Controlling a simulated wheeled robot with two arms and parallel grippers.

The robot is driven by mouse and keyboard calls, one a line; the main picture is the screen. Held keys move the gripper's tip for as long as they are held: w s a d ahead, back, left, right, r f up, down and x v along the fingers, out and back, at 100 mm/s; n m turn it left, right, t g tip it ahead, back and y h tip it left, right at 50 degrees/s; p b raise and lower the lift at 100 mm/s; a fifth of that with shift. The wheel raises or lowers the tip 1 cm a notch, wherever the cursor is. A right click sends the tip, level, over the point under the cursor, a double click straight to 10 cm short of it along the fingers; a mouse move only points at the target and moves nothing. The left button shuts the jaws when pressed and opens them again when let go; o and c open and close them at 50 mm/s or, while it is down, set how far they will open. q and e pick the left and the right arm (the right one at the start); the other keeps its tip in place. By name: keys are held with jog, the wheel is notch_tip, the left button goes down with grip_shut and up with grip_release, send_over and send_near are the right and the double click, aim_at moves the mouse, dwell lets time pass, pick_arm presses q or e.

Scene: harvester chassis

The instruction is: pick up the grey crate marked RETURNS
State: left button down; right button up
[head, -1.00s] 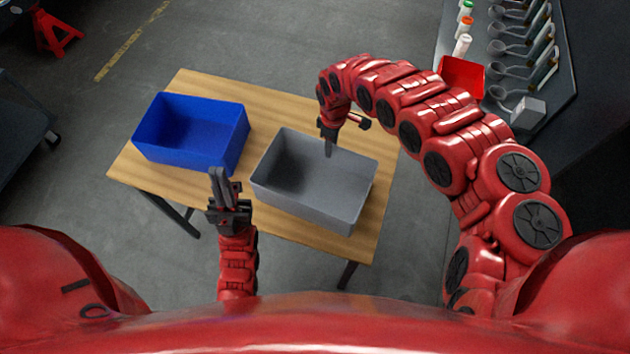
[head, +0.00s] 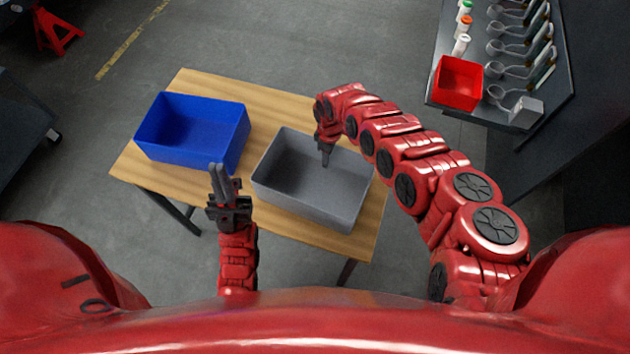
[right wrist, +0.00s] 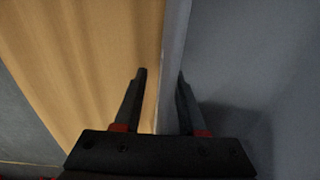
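The grey crate (head: 312,180) stands on the right part of the wooden table, open and empty inside. No RETURNS lettering shows in these views. My right gripper (head: 326,158) is at the crate's far wall, pointing down. In the right wrist view my right gripper (right wrist: 161,90) is open, with the crate's wall (right wrist: 173,70) between its fingers. One finger is over the wood outside, the other inside the crate, closer to the wall. My left gripper (head: 219,172) is beside the crate's left end, apart from it and empty. I cannot tell its opening.
A blue crate (head: 192,132) stands on the table's (head: 285,98) left part, near my left gripper. At the upper right a dark bench (head: 445,92) holds a red bin (head: 458,84), bottles and several ladle-like parts. Bare wood separates the two crates.

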jog(key=shift+c, duration=0.2)
grip_shut()
dwell(1.1)
